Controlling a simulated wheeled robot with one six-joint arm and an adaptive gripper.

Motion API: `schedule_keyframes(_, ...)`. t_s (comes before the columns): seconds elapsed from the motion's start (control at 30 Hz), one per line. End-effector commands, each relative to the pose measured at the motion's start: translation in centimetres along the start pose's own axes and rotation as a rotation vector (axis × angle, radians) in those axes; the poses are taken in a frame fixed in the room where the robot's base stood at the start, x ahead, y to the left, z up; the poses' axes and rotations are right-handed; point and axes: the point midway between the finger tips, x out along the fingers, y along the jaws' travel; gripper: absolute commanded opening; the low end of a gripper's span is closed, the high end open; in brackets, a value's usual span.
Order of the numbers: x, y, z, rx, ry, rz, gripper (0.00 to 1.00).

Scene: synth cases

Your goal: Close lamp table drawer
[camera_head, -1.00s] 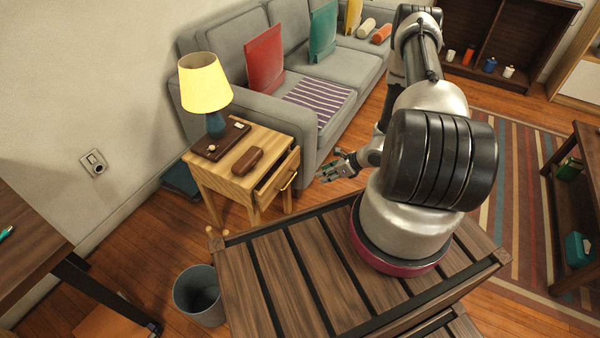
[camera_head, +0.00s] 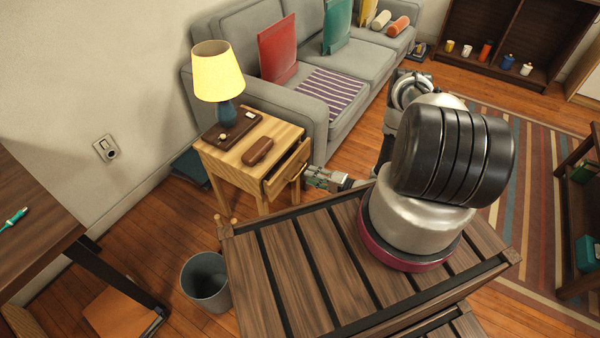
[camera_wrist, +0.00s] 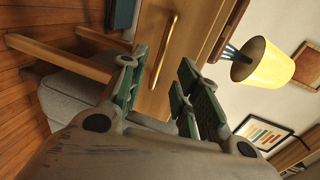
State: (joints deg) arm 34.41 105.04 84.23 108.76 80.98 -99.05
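The wooden lamp table (camera_head: 225,163) stands against the sofa arm. Its drawer (camera_head: 288,170) is partly pulled out, with a dark gap behind the front. The drawer's bar handle (camera_head: 300,176) also shows in the wrist view (camera_wrist: 165,52), in front of my fingers. My gripper (camera_head: 309,178) is close to the drawer front in the head view. In the wrist view my gripper (camera_wrist: 160,85) has its green-padded fingers apart, with nothing held between them. I cannot tell whether a finger touches the drawer front or handle.
A yellow-shaded lamp (camera_head: 218,72) and a brown case (camera_head: 258,151) stand on the tabletop. A grey bin (camera_head: 205,285) is on the floor in front of the table. The grey sofa (camera_head: 318,125) is behind. My own slatted deck lies close to the table.

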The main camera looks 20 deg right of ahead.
Motion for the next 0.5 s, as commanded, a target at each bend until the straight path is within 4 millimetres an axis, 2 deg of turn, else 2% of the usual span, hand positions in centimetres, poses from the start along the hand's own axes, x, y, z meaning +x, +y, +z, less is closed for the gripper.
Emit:
schedule_keyframes(0.1,2.1,0.0,0.1,-0.002,-0.004,0.0,0.32)
schedule_keyframes(0.3,5.2,0.1,0.1,0.001,-0.004,0.001,0.32)
schedule_keyframes(0.5,6.4,0.0,0.1,0.004,-0.001,0.001,0.32)
